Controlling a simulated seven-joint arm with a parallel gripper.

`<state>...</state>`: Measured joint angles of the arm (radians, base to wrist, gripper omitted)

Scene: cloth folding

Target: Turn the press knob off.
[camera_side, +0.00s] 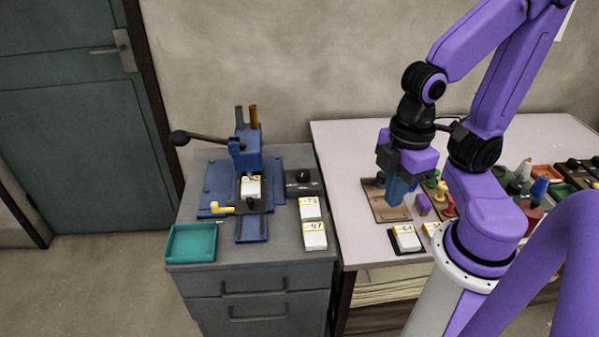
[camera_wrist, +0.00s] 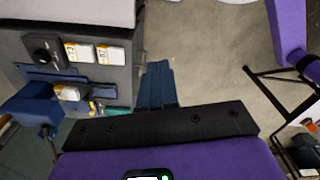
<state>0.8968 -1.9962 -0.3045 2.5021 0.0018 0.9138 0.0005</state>
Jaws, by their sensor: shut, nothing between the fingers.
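The blue press (camera_side: 250,155) stands on a grey drawer cabinet, with a black ball-ended lever (camera_side: 205,139) reaching left. A black press knob (camera_side: 303,175) sits on a dark plate right of the press. The knob (camera_wrist: 42,53) also shows at the upper left of the wrist view; its setting is too small to read. My gripper (camera_side: 397,200) has blue fingers and is shut and empty. It hangs over the pale table, right of the knob and well apart from it. The fingers (camera_wrist: 157,72) point up the middle of the wrist view.
White labelled blocks (camera_side: 314,236) lie on the cabinet in front of the knob, and another (camera_side: 250,186) is in the press. A teal tray (camera_side: 192,243) is at the front left corner. Bottles, coloured pieces and a brown board (camera_side: 378,204) crowd the table (camera_side: 345,140).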

